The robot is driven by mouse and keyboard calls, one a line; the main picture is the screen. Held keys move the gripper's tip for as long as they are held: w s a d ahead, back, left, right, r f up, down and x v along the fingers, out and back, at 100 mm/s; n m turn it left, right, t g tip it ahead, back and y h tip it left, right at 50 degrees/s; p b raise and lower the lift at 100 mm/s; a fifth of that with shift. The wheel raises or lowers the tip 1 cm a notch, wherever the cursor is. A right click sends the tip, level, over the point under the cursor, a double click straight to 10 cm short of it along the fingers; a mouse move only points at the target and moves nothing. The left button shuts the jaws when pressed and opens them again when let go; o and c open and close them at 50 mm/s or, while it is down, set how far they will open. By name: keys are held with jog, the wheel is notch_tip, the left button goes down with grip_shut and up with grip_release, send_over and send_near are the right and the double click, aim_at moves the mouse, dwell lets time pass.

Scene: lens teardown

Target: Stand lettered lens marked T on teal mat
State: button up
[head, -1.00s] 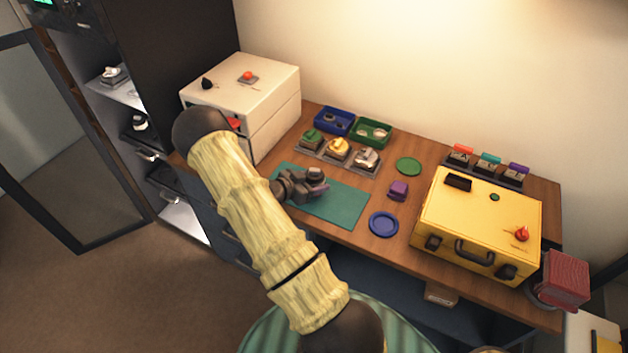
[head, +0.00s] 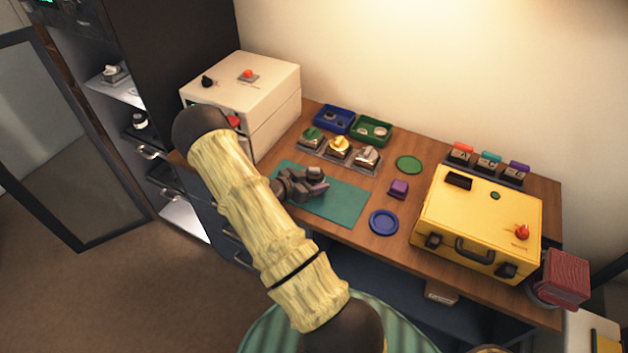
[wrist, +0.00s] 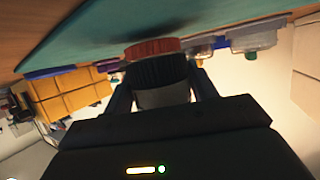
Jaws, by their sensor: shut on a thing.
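The teal mat (head: 345,205) lies flat on the desk and also shows in the wrist view (wrist: 95,35). My gripper (head: 308,186) is low over the mat's left half. It is shut on a lens (wrist: 162,72), held between the two fingers in the wrist view. The lens has a dark ribbed barrel, a grey section and an orange-red ring at its mat-side end. A dark shadow lies on the mat close by; I cannot tell whether the lens touches it. In the head view the lens (head: 315,173) shows as a small dark cylinder. No letter is readable on it.
Behind the mat stand several small holders (head: 339,147) and blue (head: 334,121) and green trays. A blue dish (head: 383,223), purple block (head: 398,188) and green disc (head: 408,164) lie to the right, before the yellow case (head: 480,215). A white cabinet (head: 240,95) stands left. The mat's right half is clear.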

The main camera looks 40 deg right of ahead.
jog(key=shift+f+b, duration=0.3)
jog(key=shift+f, duration=0.05)
jog(key=o, duration=1.1)
jog(key=shift+f, duration=0.1)
jog(key=shift+a, duration=0.1)
jog(key=b+v, duration=0.2)
jog(key=v, duration=1.5)
jog(key=shift+a+r, duration=0.1)
jog(key=shift+r, duration=0.1)
